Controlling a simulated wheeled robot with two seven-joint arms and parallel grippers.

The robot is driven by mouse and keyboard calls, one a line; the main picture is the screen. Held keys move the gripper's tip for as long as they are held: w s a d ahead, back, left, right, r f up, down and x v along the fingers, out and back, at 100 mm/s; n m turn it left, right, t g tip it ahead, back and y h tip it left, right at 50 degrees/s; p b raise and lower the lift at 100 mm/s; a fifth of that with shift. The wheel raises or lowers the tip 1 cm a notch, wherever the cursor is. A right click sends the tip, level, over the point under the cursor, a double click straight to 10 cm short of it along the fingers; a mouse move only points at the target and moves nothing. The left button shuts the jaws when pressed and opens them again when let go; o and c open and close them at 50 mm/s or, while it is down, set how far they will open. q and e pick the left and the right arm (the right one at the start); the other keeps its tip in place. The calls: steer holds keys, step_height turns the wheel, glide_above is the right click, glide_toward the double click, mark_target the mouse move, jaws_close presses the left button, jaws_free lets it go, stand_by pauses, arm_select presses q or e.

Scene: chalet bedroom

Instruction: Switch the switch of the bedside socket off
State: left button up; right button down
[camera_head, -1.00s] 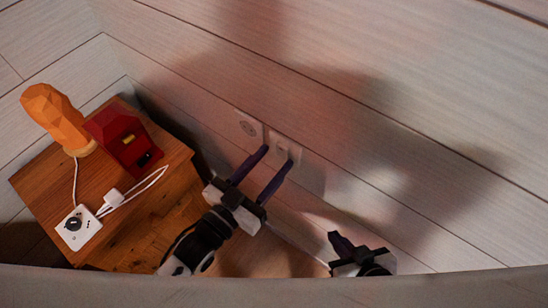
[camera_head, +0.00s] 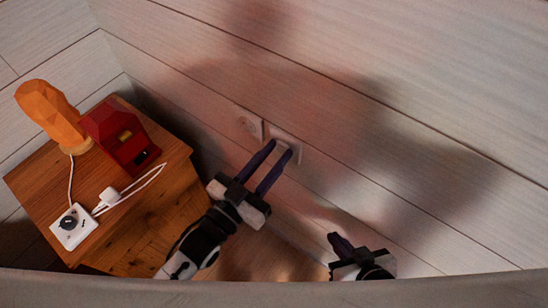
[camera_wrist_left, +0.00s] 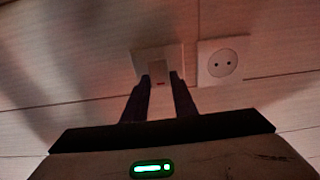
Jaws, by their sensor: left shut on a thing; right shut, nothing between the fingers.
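A white switch plate with a rocker (camera_wrist_left: 156,62) is on the wall. In the head view the switch plate (camera_head: 290,139) shows behind my left fingertips. A round two-hole socket (camera_wrist_left: 222,61) is beside it; in the head view this socket (camera_head: 249,125) is left of the switch. My left gripper (camera_head: 281,147) reaches the wall, its dark fingers narrowed on the switch rocker. In the left wrist view my left fingertips (camera_wrist_left: 160,77) sit at either side of the rocker's lower part, which they partly hide. My right gripper (camera_head: 341,243) is shut and empty, lower right, away from the switch.
A wooden nightstand (camera_head: 40,185) stands at the left. It carries an orange lamp (camera_head: 50,110), a red object (camera_head: 120,138), a white box with a dark knob (camera_head: 72,227) and a white plug with cable (camera_head: 110,196). The wall right of the switch is bare.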

arm_select(q)
steer(key=shift+f+b, duration=0.2)
steer(key=shift+b, duration=0.1)
steer(key=shift+r, duration=0.1)
steer(key=o, duration=1)
steer(key=shift+o, duration=0.2)
steer(key=v, duration=1)
steer(key=shift+s+f+p, duration=0.15)
steer(key=shift+f+p, duration=0.1)
steer(key=shift+p, duration=0.05)
steer(key=shift+a, duration=0.1)
